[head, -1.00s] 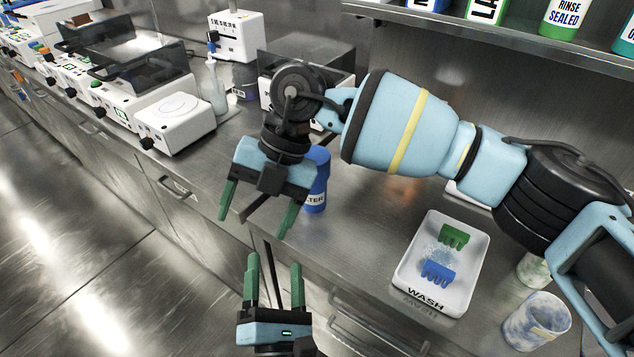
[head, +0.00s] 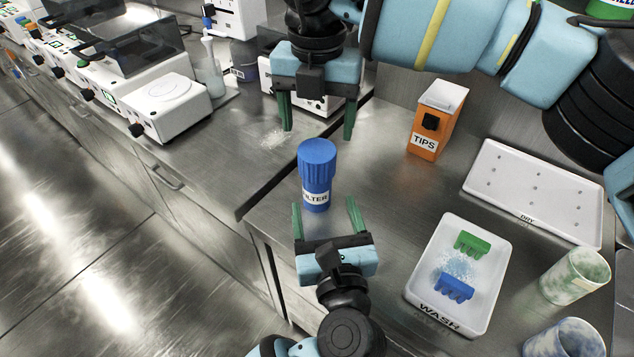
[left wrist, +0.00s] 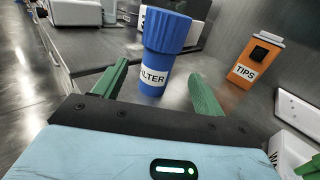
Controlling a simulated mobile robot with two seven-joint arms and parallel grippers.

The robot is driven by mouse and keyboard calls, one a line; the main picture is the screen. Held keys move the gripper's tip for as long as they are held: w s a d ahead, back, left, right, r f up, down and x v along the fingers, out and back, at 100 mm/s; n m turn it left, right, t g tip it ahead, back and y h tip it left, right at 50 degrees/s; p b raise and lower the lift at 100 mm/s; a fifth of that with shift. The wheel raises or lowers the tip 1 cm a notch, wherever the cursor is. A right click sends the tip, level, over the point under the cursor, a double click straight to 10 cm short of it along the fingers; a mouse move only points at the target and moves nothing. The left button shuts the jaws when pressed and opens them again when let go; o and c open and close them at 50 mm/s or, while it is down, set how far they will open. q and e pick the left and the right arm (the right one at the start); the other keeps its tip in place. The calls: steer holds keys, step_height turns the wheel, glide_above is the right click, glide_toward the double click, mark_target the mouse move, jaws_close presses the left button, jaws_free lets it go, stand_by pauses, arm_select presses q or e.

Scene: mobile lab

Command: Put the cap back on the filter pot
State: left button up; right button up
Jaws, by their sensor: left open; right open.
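The blue filter pot (head: 315,188) stands upright on the steel bench with its white FILTER label facing me. The ribbed blue cap (head: 317,156) sits on top of it; I cannot tell whether it is fully seated. In the left wrist view the pot (left wrist: 153,76) and cap (left wrist: 167,32) show just beyond and between the fingertips. My left gripper (head: 324,203) is open, low on the near side of the pot, with a fingertip to each side of it. My right gripper (head: 318,133) is open and empty, pointing down above and behind the cap.
An orange tips box (head: 429,133) stands right of the pot. The white wash tray (head: 415,285) holds a green and a blue rack. A white dry tray (head: 533,204) and stained beakers (head: 575,277) lie further right. The bench's front edge (head: 243,217) is close on the left.

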mark_target(319, 186)
arm_select(q)
steer(key=shift+w+a, duration=0.2)
steer(key=shift+w, duration=1.1)
steer(key=shift+w+a, duration=0.25)
steer(key=shift+w, duration=1.05)
steer(key=shift+w+a, duration=0.2)
steer(key=shift+w, duration=1.1)
steer(key=shift+c, duration=0.4)
jaws_close()
arm_select(e)
steer(key=n, duration=2)
steer(key=shift+n, duration=0.4)
steer(key=n, duration=0.6)
